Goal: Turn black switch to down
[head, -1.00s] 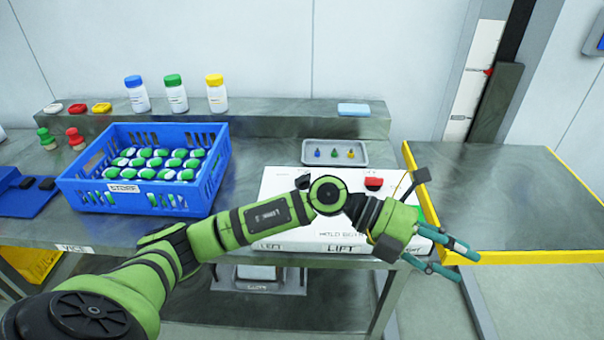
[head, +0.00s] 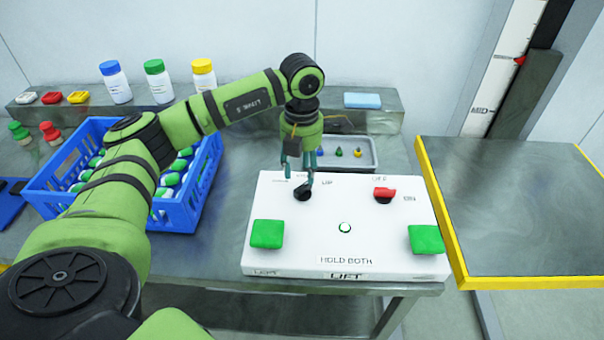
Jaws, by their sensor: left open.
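The black switch (head: 303,193) is a round knob near the back left of the white control panel (head: 290,262). A label reading UP lies just right of it; the small lettering to its left is too small to read. My left gripper (head: 297,176) points down at the switch from above and behind, its fingers apart. One fingertip overlaps the knob in the picture, so I cannot tell whether they touch or which way the knob points. My right gripper is not in view.
The panel also bears a red switch (head: 385,194), a left green button (head: 267,234), a right green button (head: 426,239) and a small white round light (head: 344,227). A grey tray (head: 366,165) lies behind. A blue crate (head: 190,218) stands left. A yellow-edged platform (head: 500,210) is right.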

